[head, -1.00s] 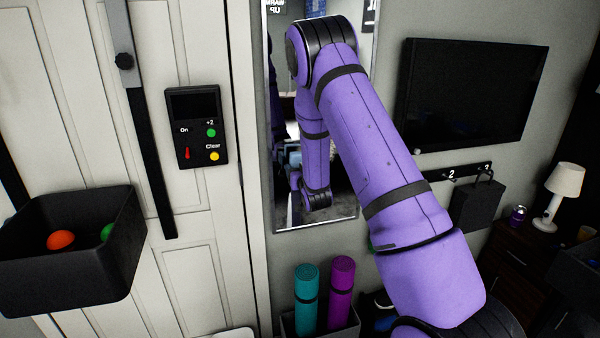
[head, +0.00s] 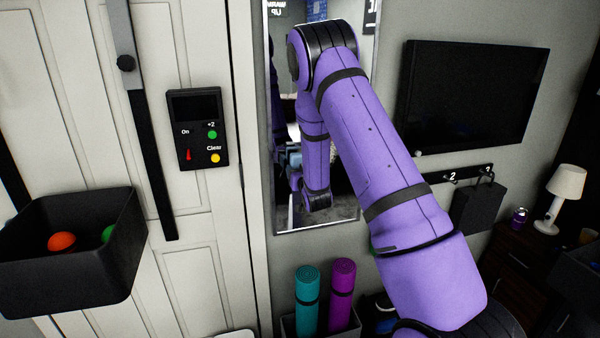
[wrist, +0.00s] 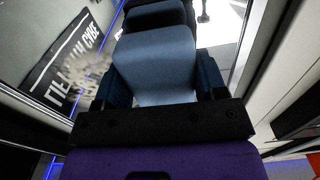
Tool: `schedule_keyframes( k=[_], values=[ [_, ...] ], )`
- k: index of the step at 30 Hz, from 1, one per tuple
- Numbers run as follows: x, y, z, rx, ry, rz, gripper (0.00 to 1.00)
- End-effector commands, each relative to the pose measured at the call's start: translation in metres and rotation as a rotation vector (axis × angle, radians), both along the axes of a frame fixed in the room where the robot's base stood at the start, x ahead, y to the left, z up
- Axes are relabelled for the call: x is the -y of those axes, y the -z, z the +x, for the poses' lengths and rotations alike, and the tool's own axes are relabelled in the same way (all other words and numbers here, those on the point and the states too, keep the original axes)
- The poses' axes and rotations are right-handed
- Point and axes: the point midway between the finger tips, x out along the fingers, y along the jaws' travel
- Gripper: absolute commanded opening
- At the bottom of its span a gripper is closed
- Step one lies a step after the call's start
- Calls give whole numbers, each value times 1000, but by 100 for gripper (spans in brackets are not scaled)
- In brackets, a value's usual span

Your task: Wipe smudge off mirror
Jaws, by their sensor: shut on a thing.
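The tall mirror (head: 346,205) hangs on the grey wall behind my purple arm, which hides much of it. A pale brownish, speckled patch (head: 333,148), which looks like the smudge, shows just right of my forearm. A similar blurred patch (wrist: 92,82) shows at the left in the wrist view. My gripper (wrist: 160,85) is shut on a blue-grey block-like pad or cloth (wrist: 155,65), with a dark finger on each side. A darker matching shape beyond it looks like its reflection. I cannot tell whether the pad touches the glass.
A black control box (head: 198,130) and a black bin (head: 75,260) with balls are on the white door at left. A teal roll (head: 307,298) and a purple roll (head: 342,295) stand below the mirror. A dark screen (head: 472,95) hangs at right.

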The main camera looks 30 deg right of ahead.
Motion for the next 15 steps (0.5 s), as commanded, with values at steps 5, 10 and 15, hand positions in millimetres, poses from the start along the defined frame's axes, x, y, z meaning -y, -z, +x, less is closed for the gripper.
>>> schedule_keyframes(
  k=[5, 10, 15],
  values=[
    [1, 0, 3, -1, 0, 0, 46],
    [2, 0, 6, 0, 0, 0, 46],
    [3, 0, 9, 1, 0, 0, 46]
  ],
)
